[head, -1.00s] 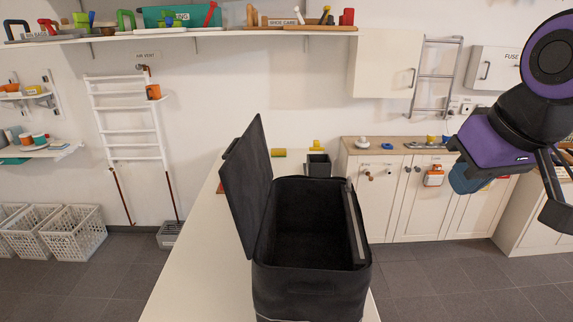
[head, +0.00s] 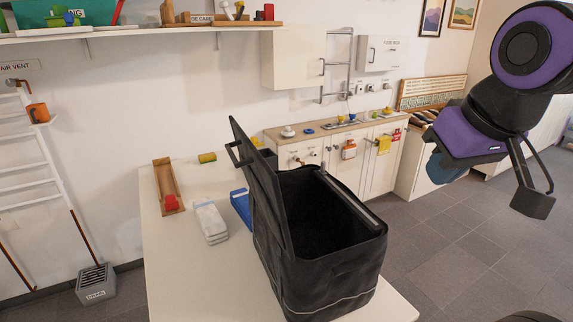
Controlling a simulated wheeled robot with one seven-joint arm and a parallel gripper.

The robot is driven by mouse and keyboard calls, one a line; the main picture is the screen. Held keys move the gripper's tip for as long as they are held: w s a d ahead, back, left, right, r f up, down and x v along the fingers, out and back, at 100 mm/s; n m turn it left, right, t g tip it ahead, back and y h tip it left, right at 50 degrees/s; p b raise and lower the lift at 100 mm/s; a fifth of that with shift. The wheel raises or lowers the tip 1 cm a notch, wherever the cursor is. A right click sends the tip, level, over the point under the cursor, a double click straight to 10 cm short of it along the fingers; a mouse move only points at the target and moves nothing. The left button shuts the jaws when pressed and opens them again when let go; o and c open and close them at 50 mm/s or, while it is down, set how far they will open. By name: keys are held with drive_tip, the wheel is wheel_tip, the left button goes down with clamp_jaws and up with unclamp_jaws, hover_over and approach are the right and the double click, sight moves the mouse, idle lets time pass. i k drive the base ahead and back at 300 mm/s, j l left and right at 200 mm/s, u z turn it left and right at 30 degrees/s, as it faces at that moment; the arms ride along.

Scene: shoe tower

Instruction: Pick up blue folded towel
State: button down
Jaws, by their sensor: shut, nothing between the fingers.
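A blue folded item (head: 240,207), which looks like the blue folded towel, lies on the white table (head: 180,270). It is left of the open black bag (head: 335,270), and the bag and its raised lid hide part of it. A white folded towel (head: 211,222) lies just left of it. My gripper (head: 540,200) is in the air at the right of the head view, far from the towels and beyond the bag. Its fingers are shut and hold nothing.
The bag's raised lid (head: 262,185) stands between my gripper and the towels. A wooden tray (head: 168,185) and a yellow-green sponge (head: 207,157) lie on the table's far part. A cabinet counter (head: 300,135) stands behind. The table's near left part is clear.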

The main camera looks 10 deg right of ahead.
sight(239, 198)
drive_tip(key=k+j, duration=0.1)
drive_tip(key=j, duration=0.75)
drive_tip(key=l+z, duration=0.5)
drive_tip(key=z, duration=0.2)
drive_tip(key=l+z, duration=0.3)
drive_tip(key=i+l+z, duration=0.4)
drive_tip(key=l, duration=0.15)
drive_tip(key=i+l+z, duration=0.75)
drive_tip(key=i, duration=0.2)
drive_tip(key=i+l+u, duration=0.1)
drive_tip(key=i, duration=0.25)
drive_tip(key=i+l+u, duration=0.15)
drive_tip(key=i, duration=0.25)
drive_tip(key=i+j+u, duration=0.15)
drive_tip(key=u, duration=0.35)
drive_tip(key=i+u, duration=0.7)
drive_tip(key=u, duration=0.25)
drive_tip(key=i+u, duration=0.8)
drive_tip(key=i+l+u, duration=0.2)
drive_tip(key=i+u, duration=0.4)
drive_tip(key=u, duration=0.3)
drive_tip(key=i+l+u, duration=0.1)
drive_tip(key=i+u, duration=0.15)
drive_tip(key=u, duration=0.25)
drive_tip(key=i+l+u, duration=0.15)
drive_tip(key=u, duration=0.35)
drive_tip(key=i+l+u, duration=0.15)
drive_tip(key=u, duration=0.35)
drive_tip(key=l, duration=0.1)
